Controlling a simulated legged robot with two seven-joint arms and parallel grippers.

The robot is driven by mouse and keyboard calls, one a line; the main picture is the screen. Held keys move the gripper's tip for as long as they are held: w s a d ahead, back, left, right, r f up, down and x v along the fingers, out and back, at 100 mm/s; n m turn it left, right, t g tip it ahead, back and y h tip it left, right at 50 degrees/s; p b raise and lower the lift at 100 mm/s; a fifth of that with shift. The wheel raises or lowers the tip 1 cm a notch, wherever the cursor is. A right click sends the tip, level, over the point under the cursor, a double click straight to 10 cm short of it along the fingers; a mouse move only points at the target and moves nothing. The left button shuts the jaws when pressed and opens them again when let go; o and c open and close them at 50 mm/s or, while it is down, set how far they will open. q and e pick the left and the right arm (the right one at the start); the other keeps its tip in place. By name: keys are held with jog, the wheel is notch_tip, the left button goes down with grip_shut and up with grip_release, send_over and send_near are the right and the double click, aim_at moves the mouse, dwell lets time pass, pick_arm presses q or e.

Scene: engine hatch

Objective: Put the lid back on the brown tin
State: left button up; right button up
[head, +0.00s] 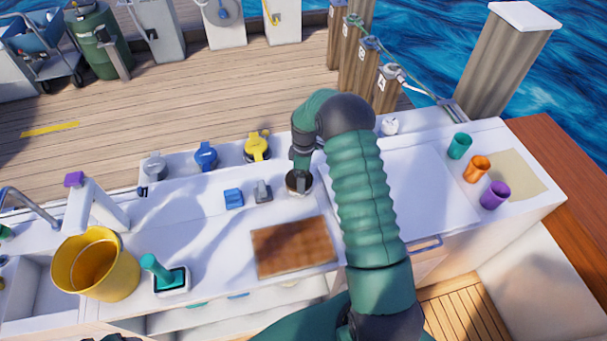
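A small round container (299,189), which looks like the brown tin, stands on the white counter behind the brown board. Its rim looks pale and its middle dark, and my gripper covers part of it. My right gripper (301,178) points down from the bent green arm, right over the container's top. Its fingers are too small and dark to tell whether they are open or shut, or whether they touch the container. I cannot make out a separate lid; it may be hidden by the gripper or arm.
The brown board (293,246) lies in front of the container. A blue block (233,198) and a grey item (263,191) stand left of it. A yellow bucket (96,265) and teal-handled tool (160,272) are farther left. Teal, orange and purple cups (494,195) stand right.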

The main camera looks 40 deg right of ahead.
jog(key=shift+f, duration=0.1)
dwell(0.6)
jog(key=o, duration=1.2)
jog(key=shift+c, duration=0.2)
jog(key=shift+r+p, duration=2.75)
jog(key=shift+r, duration=0.8)
grip_shut()
